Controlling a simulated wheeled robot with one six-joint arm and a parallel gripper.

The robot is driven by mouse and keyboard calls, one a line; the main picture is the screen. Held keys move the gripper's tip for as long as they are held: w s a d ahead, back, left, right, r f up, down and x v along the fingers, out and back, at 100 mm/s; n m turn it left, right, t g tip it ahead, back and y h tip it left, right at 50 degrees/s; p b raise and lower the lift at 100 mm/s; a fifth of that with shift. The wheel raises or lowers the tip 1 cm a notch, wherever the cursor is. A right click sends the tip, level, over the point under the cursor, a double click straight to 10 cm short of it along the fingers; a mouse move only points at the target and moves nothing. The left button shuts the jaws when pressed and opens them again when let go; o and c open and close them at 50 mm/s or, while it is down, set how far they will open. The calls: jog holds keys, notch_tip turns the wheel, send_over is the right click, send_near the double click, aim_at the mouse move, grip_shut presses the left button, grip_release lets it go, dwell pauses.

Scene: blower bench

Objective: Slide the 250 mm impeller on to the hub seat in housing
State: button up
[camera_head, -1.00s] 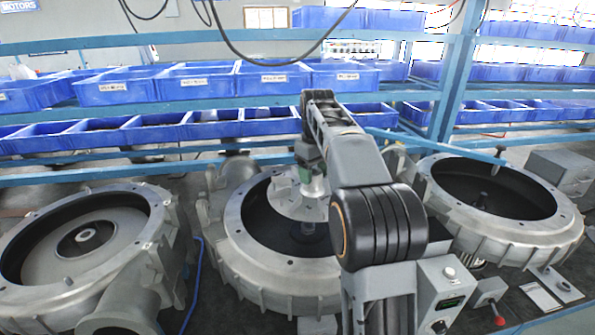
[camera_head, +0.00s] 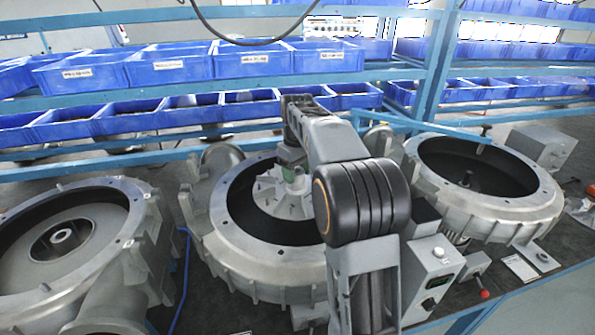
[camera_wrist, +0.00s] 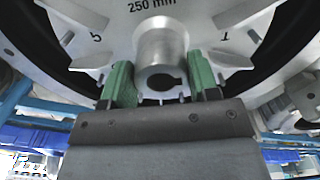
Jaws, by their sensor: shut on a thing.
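The pale grey impeller (camera_head: 268,192), marked 250 mm in the wrist view (camera_wrist: 205,22), is within the open mouth of the middle housing (camera_head: 240,255). My gripper (camera_wrist: 163,84) is shut on the impeller's central boss (camera_wrist: 162,50), with one green finger on each side. A keyed bore shows in the boss. In the head view my gripper (camera_head: 294,174) is partly hidden by my arm. The hub seat under the impeller is hidden, so I cannot tell whether they touch.
A left housing (camera_head: 140,225) has a disc and central hub inside. A grey control box (camera_head: 432,275) stands close to my arm. Blue bins (camera_head: 170,68) fill the racks behind.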

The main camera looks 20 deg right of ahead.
aim_at(298, 185)
jog(key=shift+s, duration=0.1)
jog(key=shift+f, duration=0.15)
jog(key=shift+f+b, duration=1.65)
jog(key=shift+f, duration=0.65)
jog(key=shift+f+b, duration=1.6)
jog(key=shift+f, duration=0.95)
jog(key=o, duration=1)
notch_tip(298, 185, up, 14)
jog(key=shift+f+p, duration=0.1)
jog(key=shift+p, duration=0.25)
